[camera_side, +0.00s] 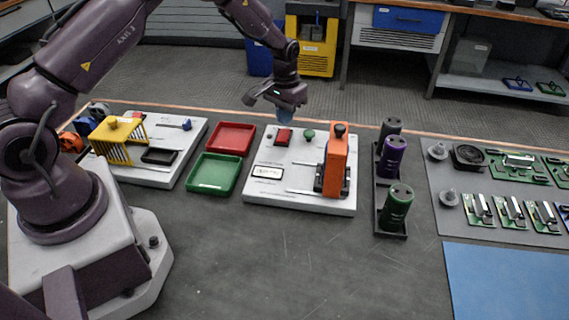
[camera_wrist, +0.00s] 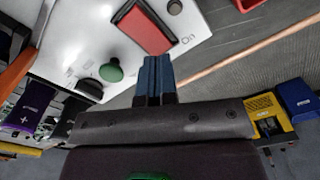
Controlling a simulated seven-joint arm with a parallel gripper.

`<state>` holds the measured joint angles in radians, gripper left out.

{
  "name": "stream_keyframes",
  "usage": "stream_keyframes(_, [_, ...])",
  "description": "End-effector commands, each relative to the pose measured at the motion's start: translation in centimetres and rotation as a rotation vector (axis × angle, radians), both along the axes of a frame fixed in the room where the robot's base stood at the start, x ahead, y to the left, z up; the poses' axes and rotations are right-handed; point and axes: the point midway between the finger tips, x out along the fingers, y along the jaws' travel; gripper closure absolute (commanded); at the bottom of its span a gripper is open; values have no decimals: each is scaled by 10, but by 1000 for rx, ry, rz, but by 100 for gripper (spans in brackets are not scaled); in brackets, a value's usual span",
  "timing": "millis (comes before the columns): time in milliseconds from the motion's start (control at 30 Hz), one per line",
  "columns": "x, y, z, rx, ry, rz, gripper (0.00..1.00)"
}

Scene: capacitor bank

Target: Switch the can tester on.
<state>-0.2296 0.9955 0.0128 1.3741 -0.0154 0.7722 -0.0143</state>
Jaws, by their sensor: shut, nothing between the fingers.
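The can tester appears to be the white board (camera_side: 300,190) with an orange press (camera_side: 336,160) at its right. Its red rocker switch (camera_side: 284,137) sits near the back edge, with a green knob (camera_side: 309,135) beside it. In the wrist view the red switch (camera_wrist: 143,28) lies in a dark frame, with "On" printed near one end; which way it is tipped I cannot tell. The green knob (camera_wrist: 111,72) also shows there. My gripper (camera_side: 281,114) is shut and empty, pointing down above the board's back edge. Its blue fingertips (camera_wrist: 153,72) show close to the switch in the wrist view.
Red (camera_side: 230,138) and green (camera_side: 214,173) trays lie left of the board. A black rack with a purple can (camera_side: 392,157) and a green can (camera_side: 396,206) stands right. The front table is clear.

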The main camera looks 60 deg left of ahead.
Motion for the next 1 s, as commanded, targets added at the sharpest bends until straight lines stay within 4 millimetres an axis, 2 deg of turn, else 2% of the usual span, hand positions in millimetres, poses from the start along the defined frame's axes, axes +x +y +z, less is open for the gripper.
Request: stream_keyframes(1000, [0,0,-8,0,0,0,100])
